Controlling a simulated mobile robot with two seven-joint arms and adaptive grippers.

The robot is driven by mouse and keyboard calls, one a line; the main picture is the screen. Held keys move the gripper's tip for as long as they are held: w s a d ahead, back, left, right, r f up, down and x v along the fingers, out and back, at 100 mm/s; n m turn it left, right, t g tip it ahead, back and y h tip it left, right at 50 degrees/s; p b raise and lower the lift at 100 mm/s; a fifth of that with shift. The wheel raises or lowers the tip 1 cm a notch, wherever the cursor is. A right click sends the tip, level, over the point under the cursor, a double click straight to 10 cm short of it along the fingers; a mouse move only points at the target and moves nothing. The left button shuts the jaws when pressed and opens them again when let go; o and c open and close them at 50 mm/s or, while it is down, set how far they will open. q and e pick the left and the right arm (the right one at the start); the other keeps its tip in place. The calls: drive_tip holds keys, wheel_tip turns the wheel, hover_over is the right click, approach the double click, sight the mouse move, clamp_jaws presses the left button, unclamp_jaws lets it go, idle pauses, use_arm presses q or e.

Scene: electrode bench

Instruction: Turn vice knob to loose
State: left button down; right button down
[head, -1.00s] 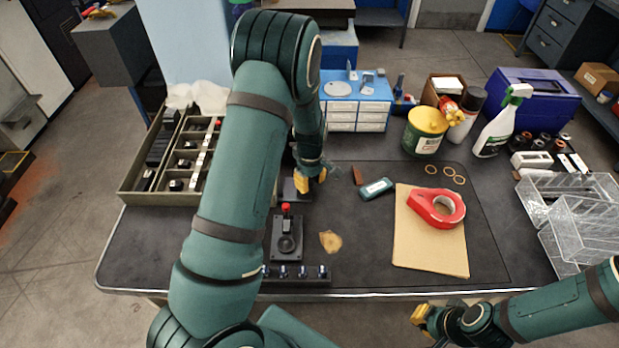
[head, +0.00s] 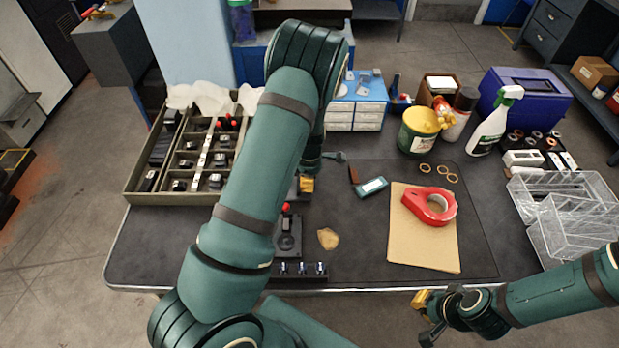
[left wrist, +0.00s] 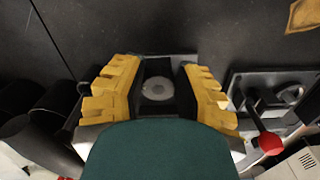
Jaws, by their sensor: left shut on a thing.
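The small dark vice (left wrist: 155,68) with a pale round disc (left wrist: 157,89) on it shows between the yellow fingers in the left wrist view. My left gripper (head: 306,184) points down at it, and its fingers (left wrist: 157,95) are shut on the knob on either side of the disc. In the head view my left arm hides most of the vice, and my wrist covers the lower part of the left wrist view. My right gripper (head: 424,310) hangs at the front edge of the bench, away from the vice; its finger opening is unclear.
A lever fixture with a red ball (head: 286,207) stands just in front of the vice. A row of small knobs (head: 302,268) lies at the bench front. A divided tray (head: 135,190) is at left.

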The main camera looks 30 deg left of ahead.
use_arm(q)
drive_tip(key=shift+s+f, duration=0.1)
idle(0.3)
drive_tip(key=c, duration=0.7)
unclamp_jaws()
wheel_tip(320, 180, up, 12)
